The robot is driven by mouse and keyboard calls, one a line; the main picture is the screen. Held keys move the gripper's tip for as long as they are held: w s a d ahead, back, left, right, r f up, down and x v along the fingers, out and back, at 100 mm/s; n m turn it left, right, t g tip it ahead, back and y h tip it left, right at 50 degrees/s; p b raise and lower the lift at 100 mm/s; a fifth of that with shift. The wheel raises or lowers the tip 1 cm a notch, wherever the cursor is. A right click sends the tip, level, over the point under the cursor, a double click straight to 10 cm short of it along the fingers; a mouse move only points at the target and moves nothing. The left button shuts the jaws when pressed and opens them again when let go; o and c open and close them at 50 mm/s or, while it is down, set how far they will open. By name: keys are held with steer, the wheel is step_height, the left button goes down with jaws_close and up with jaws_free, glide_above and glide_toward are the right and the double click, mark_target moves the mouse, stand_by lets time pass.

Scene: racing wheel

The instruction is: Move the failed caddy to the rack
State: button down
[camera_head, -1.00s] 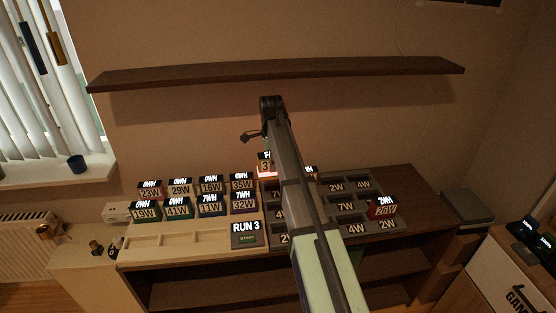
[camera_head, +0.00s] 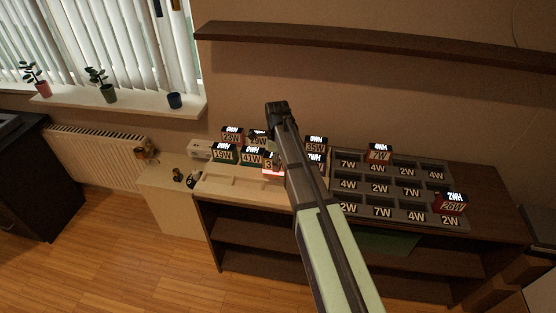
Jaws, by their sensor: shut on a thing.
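The failed caddy (camera_head: 270,170), with a red glow and a partly readable number starting with 3, shows just left of my forearm, in front of the light tray's caddies. Whether the caddy hangs clear or touches the tray cannot be told. The dark grid rack (camera_head: 397,187) to the right has several compartments labelled 2W, 4W and 7W. A red 7W caddy (camera_head: 379,154) stands at its back and a red 26W caddy (camera_head: 452,203) at its right front.
The light tray (camera_head: 232,184) holds several caddies, including 19W (camera_head: 224,154) and 41W (camera_head: 251,158); its front strip is bare. A long wall shelf (camera_head: 400,45) runs above. A window sill (camera_head: 130,108) with pots is at left. My forearm covers the run sign's area.

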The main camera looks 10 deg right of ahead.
steer(key=shift+r, duration=0.1)
stand_by(0.3)
steer(key=shift+f+b, duration=1.75)
steer(key=shift+f, duration=3)
steer(key=shift+c, duration=2.4)
jaws_free()
steer(key=shift+r, duration=0.1)
step_height(320, 180, up, 12)
steer(key=shift+f, duration=0.1)
